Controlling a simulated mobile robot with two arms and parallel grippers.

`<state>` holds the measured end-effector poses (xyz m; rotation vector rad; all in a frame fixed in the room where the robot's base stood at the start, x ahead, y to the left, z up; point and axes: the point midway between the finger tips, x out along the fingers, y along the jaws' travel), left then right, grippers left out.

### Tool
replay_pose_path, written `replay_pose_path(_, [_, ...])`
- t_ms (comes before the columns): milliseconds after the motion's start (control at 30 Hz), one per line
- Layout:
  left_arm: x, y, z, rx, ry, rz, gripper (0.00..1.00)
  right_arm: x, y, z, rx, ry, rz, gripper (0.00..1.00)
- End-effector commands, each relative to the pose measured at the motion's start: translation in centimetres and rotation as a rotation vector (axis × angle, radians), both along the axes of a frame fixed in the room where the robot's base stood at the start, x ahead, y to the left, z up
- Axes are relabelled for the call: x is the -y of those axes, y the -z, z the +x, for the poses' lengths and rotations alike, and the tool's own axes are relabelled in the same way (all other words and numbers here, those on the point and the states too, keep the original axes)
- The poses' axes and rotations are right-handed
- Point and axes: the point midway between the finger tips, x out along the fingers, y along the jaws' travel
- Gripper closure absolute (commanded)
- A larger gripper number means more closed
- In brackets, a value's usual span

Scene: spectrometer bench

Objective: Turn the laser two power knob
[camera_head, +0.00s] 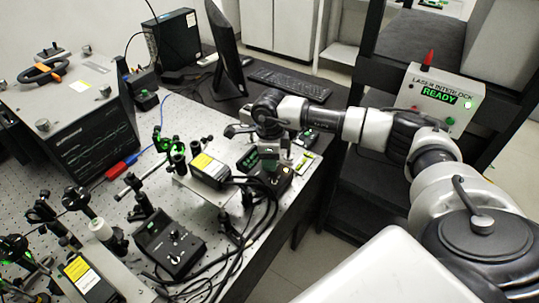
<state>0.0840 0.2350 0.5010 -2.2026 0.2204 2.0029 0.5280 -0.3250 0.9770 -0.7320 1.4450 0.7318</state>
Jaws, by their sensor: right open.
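My right arm reaches in from the right, and my right gripper (270,160) points down over a small dark controller box (274,183) near the bench's right edge. The box has a small lit yellow light. The gripper is open, but its fingers cover much of the box's top, and I see no knob between them. I cannot tell whether the fingers touch the box. A second black controller (170,246) with small knobs sits nearer the front. No readable label tells which knob belongs to laser two. My left gripper is not in view.
A yellow-labelled laser module (208,168) stands just left of the gripper, with black cables below. Optics posts and a large instrument (75,110) crowd the left. A monitor (226,50) and keyboard (290,83) stand behind. The interlock box (441,95) reads READY.

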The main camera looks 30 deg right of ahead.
Motion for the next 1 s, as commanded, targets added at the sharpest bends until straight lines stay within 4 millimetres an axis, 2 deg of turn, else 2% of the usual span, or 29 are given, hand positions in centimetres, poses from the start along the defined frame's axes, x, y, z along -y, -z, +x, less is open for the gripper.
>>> replay_pose_path(267, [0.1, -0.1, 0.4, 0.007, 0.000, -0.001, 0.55, 0.0, 0.2, 0.0, 0.000, 0.000, 0.000, 0.55])
replay_pose_path(367, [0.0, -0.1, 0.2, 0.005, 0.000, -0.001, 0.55, 0.0, 0.2, 0.0, 0.001, 0.000, 0.001, 0.67])
replay_pose_path(567, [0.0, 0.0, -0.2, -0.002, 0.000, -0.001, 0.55, 0.0, 0.2, 0.0, 0.001, 0.000, 0.001, 0.98])
replay_pose_path(600, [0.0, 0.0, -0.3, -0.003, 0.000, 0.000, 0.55, 0.0, 0.2, 0.0, 0.001, 0.000, 0.001, 1.00])
replay_pose_path(733, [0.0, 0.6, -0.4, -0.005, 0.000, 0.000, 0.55, 0.0, 0.5, 0.0, 0.001, -0.027, 0.000, 1.00])
replay_pose_path(900, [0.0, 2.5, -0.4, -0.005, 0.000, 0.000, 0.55, 0.0, 0.6, 0.1, 0.003, -0.162, 0.001, 1.00])
replay_pose_path(1000, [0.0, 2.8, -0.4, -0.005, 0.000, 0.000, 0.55, 0.0, 0.4, 0.1, 0.003, -0.214, 0.001, 1.00])
